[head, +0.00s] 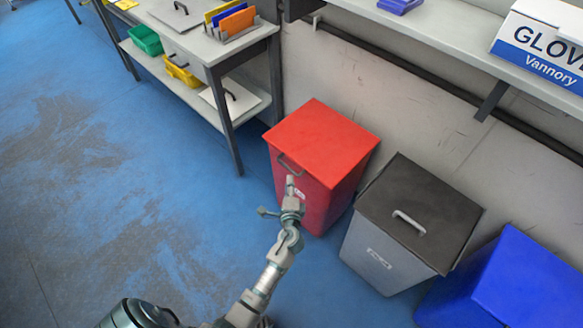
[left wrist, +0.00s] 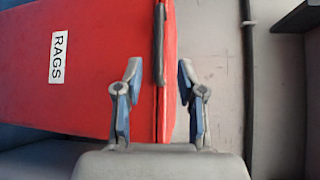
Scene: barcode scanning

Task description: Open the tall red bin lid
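The tall red bin (head: 317,200) stands on the floor against the wall, with its flat red lid (head: 320,140) shut on top. A dark handle (head: 290,164) sits at the lid's front edge; it also shows in the left wrist view (left wrist: 159,38). A white RAGS label (left wrist: 59,57) is on the bin's front. My left gripper (head: 277,197) is in front of the bin near the handle. In the left wrist view its fingers (left wrist: 159,76) are spread on both sides of the lid's edge, with the handle between and just beyond them. My right gripper is not in view.
A grey bin with a dark lid (head: 420,205) stands to the right, then a blue bin (head: 515,285). A shelf (head: 440,30) with a glove box (head: 540,45) runs above. A metal workbench (head: 195,45) stands at upper left. The blue floor (head: 120,200) at left is clear.

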